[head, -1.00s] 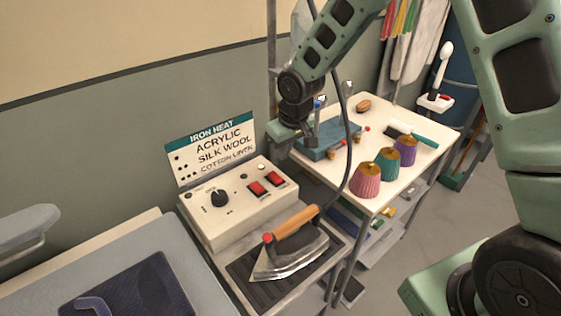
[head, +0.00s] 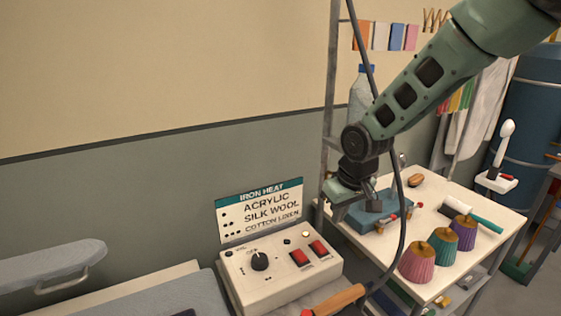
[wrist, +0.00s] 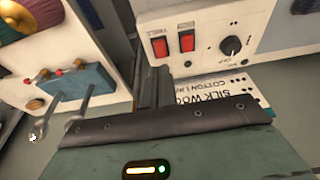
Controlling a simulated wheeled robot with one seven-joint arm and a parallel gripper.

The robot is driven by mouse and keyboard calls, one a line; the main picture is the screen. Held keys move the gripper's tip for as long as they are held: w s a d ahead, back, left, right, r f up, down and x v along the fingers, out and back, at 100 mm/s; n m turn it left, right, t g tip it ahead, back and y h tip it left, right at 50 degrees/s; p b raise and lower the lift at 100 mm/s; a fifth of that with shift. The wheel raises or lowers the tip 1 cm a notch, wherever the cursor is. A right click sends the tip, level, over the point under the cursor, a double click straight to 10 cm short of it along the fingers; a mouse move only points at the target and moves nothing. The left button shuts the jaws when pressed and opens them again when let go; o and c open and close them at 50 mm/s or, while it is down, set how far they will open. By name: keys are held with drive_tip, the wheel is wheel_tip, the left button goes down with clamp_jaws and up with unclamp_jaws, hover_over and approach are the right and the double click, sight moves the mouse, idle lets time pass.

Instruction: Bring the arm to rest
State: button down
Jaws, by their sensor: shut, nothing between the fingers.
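My gripper (head: 345,194) hangs at the end of my green arm in the head view. It is shut and empty, above the gap between the control box and the white table. In the wrist view, the green gripper housing with a dark edge fills the bottom, with the control box (wrist: 205,42) upside down beyond it. The box has a black dial and two red switches, and also shows in the head view (head: 280,281). The iron (head: 338,299) shows only by its wooden handle at the bottom edge.
An upright post (head: 331,110) and a dark cable (head: 398,215) run close to my arm. The IRON HEAT sign (head: 260,211) stands behind the control box.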

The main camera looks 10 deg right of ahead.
drive_tip(key=s+a+n+g+b, duration=0.1)
drive_tip(key=s+a, duration=0.3)
drive_tip(key=s, duration=1)
drive_tip(key=s+a+n+g+b, duration=0.1)
drive_tip(key=s+a+n+b, duration=0.1)
drive_tip(key=s, duration=1.3)
drive_tip(key=shift+s+a+r+n+b, duration=0.15)
drive_tip(key=shift+s+a+n+b, duration=0.2)
drive_tip(key=shift+a+b, duration=0.65)
